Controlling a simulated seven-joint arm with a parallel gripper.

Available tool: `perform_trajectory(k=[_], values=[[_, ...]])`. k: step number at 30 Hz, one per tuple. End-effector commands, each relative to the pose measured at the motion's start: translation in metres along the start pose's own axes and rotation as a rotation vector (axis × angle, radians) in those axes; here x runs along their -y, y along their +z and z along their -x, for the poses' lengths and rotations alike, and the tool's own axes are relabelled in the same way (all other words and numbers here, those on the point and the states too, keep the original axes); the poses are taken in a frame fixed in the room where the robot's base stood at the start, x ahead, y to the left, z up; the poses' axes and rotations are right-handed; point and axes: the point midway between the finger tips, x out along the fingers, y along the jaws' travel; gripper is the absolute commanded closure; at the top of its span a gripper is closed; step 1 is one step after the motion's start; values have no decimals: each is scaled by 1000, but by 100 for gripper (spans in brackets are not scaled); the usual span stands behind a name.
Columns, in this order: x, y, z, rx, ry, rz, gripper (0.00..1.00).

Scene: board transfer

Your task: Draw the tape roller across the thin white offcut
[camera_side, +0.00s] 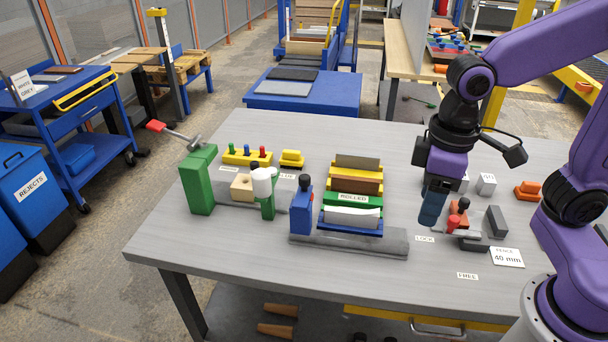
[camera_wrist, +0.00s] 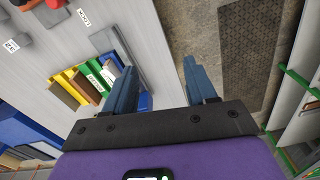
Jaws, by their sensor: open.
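The thin white offcut (camera_side: 351,217) lies in the front blue slot of a colored rack, just in front of the green block labeled ROLLED (camera_side: 353,200). A blue block with a dark knob (camera_side: 302,208) stands upright at the left end of the grey base and looks like the tape roller, though I cannot be sure. My gripper (camera_side: 432,212) points down to the right of the rack, apart from it. In the wrist view its two blue fingers (camera_wrist: 160,68) are spread with nothing between them. The rack shows left of them, partly behind the left finger.
A small fixture with a red knob (camera_side: 453,224) sits close to my gripper on the right. The table's front strip is mostly clear.

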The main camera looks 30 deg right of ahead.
Motion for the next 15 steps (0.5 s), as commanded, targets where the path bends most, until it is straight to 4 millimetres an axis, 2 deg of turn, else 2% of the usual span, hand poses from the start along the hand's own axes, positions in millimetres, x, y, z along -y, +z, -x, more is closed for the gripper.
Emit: perform_trajectory(k=[1,3,8,15], values=[[-2,-21,4,2,1,-80,44],[-6,-45,11,2,3,-194,44],[-19,-99,23,5,7,-453,44],[-48,-172,36,8,12,-841,44]])
